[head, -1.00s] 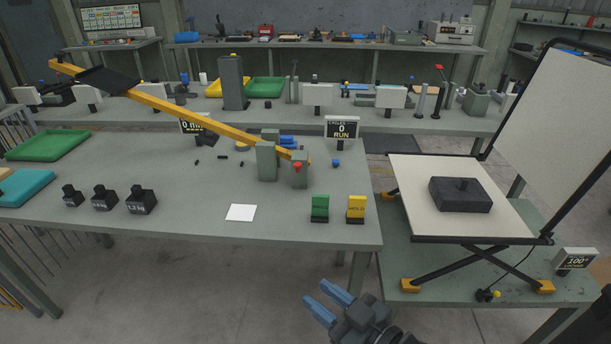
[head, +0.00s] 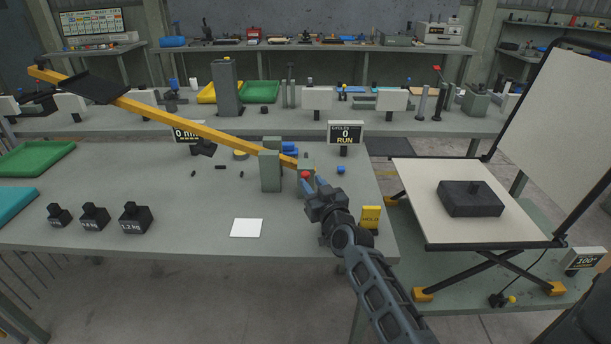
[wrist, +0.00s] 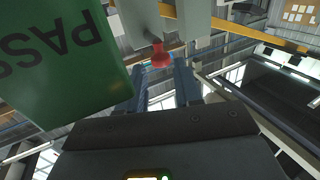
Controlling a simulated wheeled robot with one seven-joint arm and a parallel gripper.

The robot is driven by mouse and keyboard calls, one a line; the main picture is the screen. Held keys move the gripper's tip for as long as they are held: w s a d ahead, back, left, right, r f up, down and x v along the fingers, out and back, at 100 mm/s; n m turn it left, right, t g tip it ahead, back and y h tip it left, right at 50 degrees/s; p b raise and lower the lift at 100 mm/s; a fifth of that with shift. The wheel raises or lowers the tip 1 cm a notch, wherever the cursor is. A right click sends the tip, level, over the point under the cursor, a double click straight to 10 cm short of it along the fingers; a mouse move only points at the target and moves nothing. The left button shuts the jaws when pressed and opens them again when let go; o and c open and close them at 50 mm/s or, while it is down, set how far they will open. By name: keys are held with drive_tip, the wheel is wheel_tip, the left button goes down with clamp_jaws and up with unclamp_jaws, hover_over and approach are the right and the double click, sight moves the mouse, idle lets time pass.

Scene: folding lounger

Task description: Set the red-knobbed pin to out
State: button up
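The red-knobbed pin (head: 305,174) is on the front of a short grey post (head: 306,161) at the low right end of the yellow beam (head: 205,131). My gripper (head: 315,185) is close in front of and below the knob, with its blue fingers pointing toward it. In the wrist view, the red knob (wrist: 160,55) shows beyond the two fingertips (wrist: 162,78), roughly lined up with the gap between them. The fingers are apart with nothing between them. I cannot tell whether they touch the knob. How far the pin sticks out is unclear.
A green PASS block (wrist: 65,60) stands close beside my gripper in the wrist view; my gripper hides it in the head view. A yellow HOLD block (head: 370,217) stands to the right. A taller grey post (head: 270,171) is left of the pin. Black weights (head: 135,218) stand left.

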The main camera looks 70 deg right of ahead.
sight(307, 177)
drive_tip(key=shift+x, duration=2.6)
drive_tip(key=shift+c, duration=0.2)
clamp_jaws()
